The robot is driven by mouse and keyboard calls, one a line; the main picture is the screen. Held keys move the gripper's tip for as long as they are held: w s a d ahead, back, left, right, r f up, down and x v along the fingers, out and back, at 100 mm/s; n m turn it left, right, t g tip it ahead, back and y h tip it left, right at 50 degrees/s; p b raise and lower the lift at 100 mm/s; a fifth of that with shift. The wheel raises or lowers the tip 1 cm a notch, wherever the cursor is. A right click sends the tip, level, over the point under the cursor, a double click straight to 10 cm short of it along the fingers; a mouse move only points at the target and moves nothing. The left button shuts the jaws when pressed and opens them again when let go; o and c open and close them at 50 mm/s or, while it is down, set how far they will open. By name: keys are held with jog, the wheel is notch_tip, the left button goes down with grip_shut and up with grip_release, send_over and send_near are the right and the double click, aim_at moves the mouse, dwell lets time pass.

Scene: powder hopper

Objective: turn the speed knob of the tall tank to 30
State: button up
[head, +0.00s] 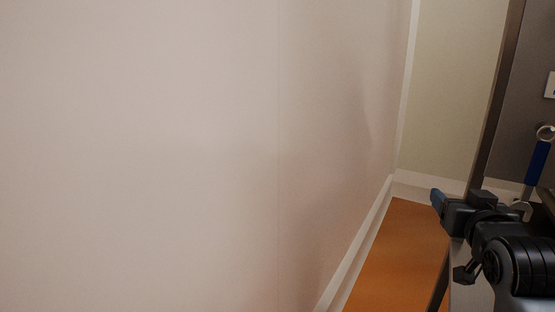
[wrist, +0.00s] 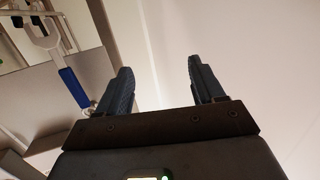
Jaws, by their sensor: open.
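The tall tank and its speed knob show in neither view. My gripper (head: 438,199) is at the right of the head view, pointing left toward the pale wall. In the wrist view my gripper (wrist: 161,72) has its two dark fingers apart, with nothing between them. Only pale wall shows beyond the fingertips.
A large pale wall (head: 180,150) fills most of the head view. Orange floor (head: 395,255) shows below the corner. A blue-handled wrench (head: 537,163) hangs against a grey panel (head: 515,110) at the right, close to my arm; its blue handle shows in the wrist view (wrist: 74,87).

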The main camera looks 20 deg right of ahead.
jog(key=s+a+f+n+t+y, duration=0.1)
jog(key=s+a+f+n+y, duration=0.35)
jog(key=s+a+f, duration=1.2)
jog(key=s+a+n+y, duration=0.1)
jog(key=s+a, duration=0.3)
jog(key=s, duration=0.6)
jog(key=s+a+r+y, duration=0.1)
jog(key=s+a+y, duration=0.2)
jog(key=s, duration=0.7)
jog(key=shift+s+a+r+n, duration=0.25)
jog(key=shift+s+a+n, duration=0.1)
jog(key=shift+a, duration=0.65)
jog(key=shift+y, duration=0.25)
